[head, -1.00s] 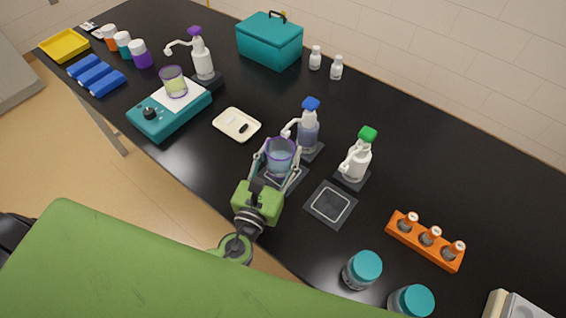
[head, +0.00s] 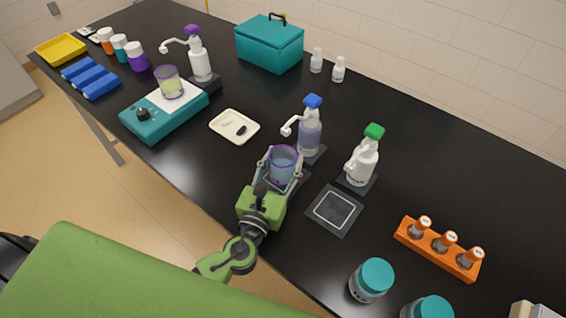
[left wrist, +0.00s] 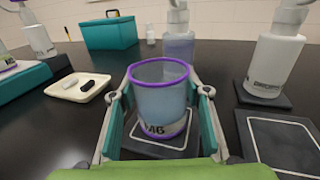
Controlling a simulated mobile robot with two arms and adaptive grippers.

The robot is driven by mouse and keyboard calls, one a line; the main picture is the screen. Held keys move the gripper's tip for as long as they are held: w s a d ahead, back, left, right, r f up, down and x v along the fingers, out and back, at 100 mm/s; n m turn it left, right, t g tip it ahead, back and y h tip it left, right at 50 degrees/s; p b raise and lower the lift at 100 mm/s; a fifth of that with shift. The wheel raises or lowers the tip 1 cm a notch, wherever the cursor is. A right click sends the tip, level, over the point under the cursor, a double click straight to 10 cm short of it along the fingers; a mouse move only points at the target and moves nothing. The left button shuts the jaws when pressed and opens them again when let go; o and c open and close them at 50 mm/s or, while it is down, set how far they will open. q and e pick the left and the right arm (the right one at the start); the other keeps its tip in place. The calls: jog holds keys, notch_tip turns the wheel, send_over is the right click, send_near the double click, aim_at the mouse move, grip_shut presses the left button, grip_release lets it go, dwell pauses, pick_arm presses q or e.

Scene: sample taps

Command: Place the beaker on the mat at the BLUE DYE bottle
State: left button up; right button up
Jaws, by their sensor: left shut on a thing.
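A clear beaker with a purple rim (head: 284,165) is held upright between the fingers of my left gripper (head: 281,168). It looks bluish and shows lettering near its base in the left wrist view (left wrist: 163,98). The beaker is over the dark, white-outlined mat (left wrist: 160,151) in front of the blue-capped pump bottle (head: 310,133). I cannot tell whether its base touches the mat. The bottle holds bluish-violet liquid and stands just behind the beaker; its lower body also shows in the left wrist view (left wrist: 179,47). My right gripper is not in view.
A green-capped bottle (head: 362,162) with an empty mat (head: 334,210) stands to the right. A cream tray (head: 235,126) lies to the left, then a teal scale (head: 165,117) bearing another beaker (head: 169,83). An orange rack (head: 437,248) and teal-lidded jars (head: 371,280) are at right front.

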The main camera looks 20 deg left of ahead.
pick_arm(q)
jog(key=o, duration=1.1)
jog(key=shift+f, duration=0.1)
jog(key=shift+o, duration=0.2)
jog(key=shift+s, duration=0.1)
jog(key=s+b, duration=0.3)
jog(key=s, duration=0.7)
jog(key=shift+s+a, duration=0.15)
jog(key=shift+s, duration=0.8)
